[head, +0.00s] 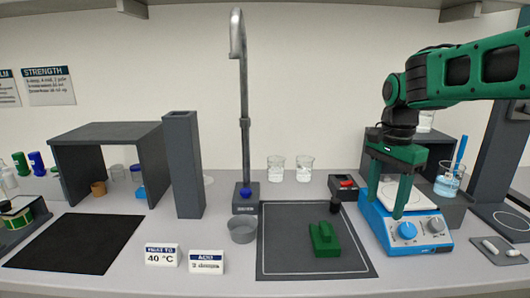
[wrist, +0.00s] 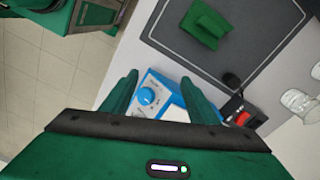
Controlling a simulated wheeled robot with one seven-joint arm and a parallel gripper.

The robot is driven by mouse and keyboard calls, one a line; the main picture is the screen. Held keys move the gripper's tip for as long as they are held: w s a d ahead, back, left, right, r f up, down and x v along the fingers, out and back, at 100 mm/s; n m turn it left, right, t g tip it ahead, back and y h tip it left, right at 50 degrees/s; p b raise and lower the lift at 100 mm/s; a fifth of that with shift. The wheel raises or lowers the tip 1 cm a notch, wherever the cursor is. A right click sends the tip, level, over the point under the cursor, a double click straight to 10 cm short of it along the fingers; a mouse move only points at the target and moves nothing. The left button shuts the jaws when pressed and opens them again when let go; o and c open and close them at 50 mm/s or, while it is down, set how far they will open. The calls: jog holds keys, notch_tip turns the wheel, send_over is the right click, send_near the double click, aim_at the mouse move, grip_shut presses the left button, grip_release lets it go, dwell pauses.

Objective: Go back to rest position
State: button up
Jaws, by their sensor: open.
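A green block with a handle (head: 324,240) sits on the dark grey mat (head: 285,222). A small box with a red switch (head: 344,186) stands left of the hotplate. A beaker (head: 447,183) with a blue stick stands right. Glass beakers (head: 304,168) stand behind. A tall tap (head: 243,110) rises mid-counter.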

jog(key=s+d+f+n, duration=0.2)
jog(key=s+d+f, duration=0.1)
jog(key=s, duration=0.5)
jog(key=s+d+f+n, duration=0.2)
jog(key=s+d+f, duration=0.2)
jog(key=s, duration=0.5)
jog(key=s+d+f+n, duration=0.3)
jog(key=s+d, duration=0.2)
jog(key=s, duration=0.4)
jog(key=shift+s+f, duration=0.2)
jog(key=shift+f, duration=0.15)
